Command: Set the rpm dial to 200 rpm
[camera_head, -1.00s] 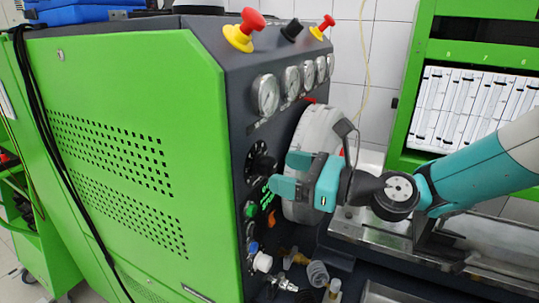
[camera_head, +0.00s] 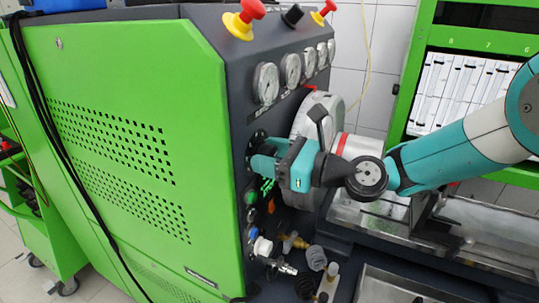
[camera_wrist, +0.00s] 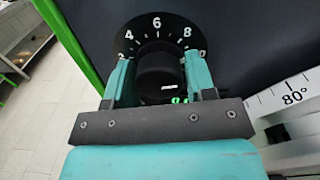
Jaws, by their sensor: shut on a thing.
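The rpm dial (camera_wrist: 157,22) is a black round scale with white figures; 4, 6 and 8 read clearly along its upper arc. Its black knob (camera_wrist: 160,70) sits in the middle, between the two teal fingers of my gripper (camera_wrist: 158,78). The fingers are shut on the knob's left and right sides. Green lit digits (camera_wrist: 180,100) are partly hidden below the knob.
Pressure gauges (camera_head: 266,83) line the panel above the dial. Red and yellow stop buttons (camera_head: 245,20) are on top. A green button (camera_head: 250,196) and hose fittings (camera_head: 262,246) lie below. A large pale disc (camera_head: 312,125) stands close behind my gripper.

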